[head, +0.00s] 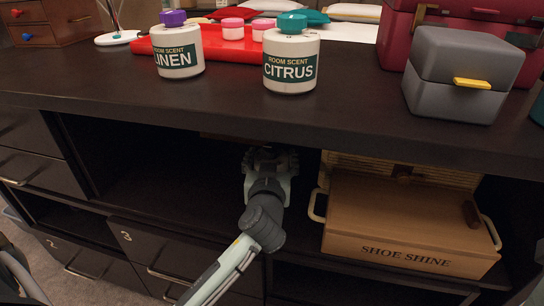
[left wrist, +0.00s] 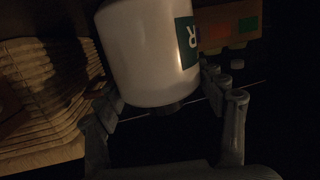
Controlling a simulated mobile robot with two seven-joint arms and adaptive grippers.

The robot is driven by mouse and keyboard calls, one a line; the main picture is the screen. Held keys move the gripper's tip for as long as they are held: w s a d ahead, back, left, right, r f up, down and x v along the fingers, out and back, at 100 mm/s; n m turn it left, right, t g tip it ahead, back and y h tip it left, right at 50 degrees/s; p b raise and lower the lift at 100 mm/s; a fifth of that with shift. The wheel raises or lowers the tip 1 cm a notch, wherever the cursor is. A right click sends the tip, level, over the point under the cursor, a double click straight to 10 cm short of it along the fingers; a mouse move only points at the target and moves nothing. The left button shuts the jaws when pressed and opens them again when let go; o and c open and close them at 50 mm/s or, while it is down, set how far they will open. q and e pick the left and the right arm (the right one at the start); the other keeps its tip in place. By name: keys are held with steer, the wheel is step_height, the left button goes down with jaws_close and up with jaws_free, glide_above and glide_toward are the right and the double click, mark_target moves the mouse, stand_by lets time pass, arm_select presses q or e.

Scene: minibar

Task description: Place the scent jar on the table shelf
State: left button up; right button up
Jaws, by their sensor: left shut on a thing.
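My left gripper (head: 270,160) reaches into the open shelf under the dark tabletop. In the left wrist view, the gripper (left wrist: 168,120) is shut on a white scent jar (left wrist: 145,50) with a green label, of which only an "R" shows. The jar is hidden behind the gripper in the head view. The open table shelf (head: 150,190) is dark inside. A LINEN jar (head: 178,50) with a purple cap and a CITRUS jar (head: 291,60) with a teal cap stand upright on the tabletop. My right gripper is not in view.
A wooden SHOE SHINE box (head: 400,225) fills the shelf's right part. The shelf looks clear left of my gripper. In the left wrist view, a beige layered object (left wrist: 45,95) and a brown box (left wrist: 230,28) are near the jar. A grey case (head: 460,75) stands on the tabletop.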

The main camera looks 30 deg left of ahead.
arm_select(q)
steer(key=shift+r, duration=0.1)
steer(key=o, duration=1.4)
steer(key=shift+f, duration=0.2)
steer(key=shift+r, duration=0.2)
steer(key=v, duration=1.2)
steer(key=shift+s+p, duration=0.1)
steer(key=shift+p, duration=0.2)
